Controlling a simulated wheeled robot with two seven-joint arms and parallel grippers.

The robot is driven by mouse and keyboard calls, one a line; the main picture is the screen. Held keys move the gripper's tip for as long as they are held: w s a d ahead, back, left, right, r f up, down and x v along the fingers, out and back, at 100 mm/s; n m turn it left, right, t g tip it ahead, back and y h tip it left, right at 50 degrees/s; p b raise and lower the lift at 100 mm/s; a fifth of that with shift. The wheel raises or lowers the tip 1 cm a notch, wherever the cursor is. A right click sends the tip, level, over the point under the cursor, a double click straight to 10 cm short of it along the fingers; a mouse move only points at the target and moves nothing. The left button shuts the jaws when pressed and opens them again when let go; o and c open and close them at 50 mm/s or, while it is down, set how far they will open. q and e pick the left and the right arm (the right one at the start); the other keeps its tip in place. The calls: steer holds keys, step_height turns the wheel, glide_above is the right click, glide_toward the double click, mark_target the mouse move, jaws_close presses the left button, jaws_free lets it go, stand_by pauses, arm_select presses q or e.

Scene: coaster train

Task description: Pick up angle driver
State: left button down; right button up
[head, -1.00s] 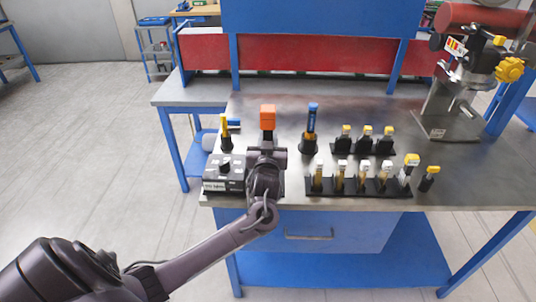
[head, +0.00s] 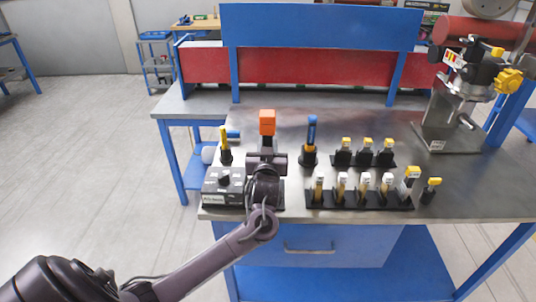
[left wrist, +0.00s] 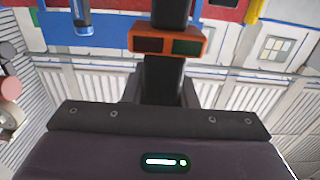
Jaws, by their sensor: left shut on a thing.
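The angle driver, which I take to be the orange and black tool (head: 267,122), stands upright with its orange top above my left gripper. My left gripper (head: 267,146) is shut on its black body, over the front left of the bench. In the left wrist view the angle driver's orange band (left wrist: 168,42) and black shaft rise from between the jaws. The tool's lower end is hidden behind my gripper in the head view, so I cannot tell if it is clear of its holder. My right gripper is not in view.
A grey control box (head: 222,186) and a yellow-handled tool (head: 224,142) stand close left. A blue-handled tool (head: 311,132) in a black stand is close right. Black racks (head: 360,200) of yellow-topped pieces and a machine (head: 455,110) stand farther right on the metal bench (head: 400,130).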

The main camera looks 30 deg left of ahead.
arm_select(q)
steer(key=shift+s+d+r+b, duration=0.15)
steer(key=shift+r+b, duration=0.15)
steer(key=shift+r, duration=0.55)
steer(key=b+v, duration=0.3)
steer(key=v, duration=1.4)
steer(key=shift+s+b, duration=0.35)
steer(key=shift+b, duration=0.05)
steer(key=c, duration=1.8)
jaws_free()
jaws_close()
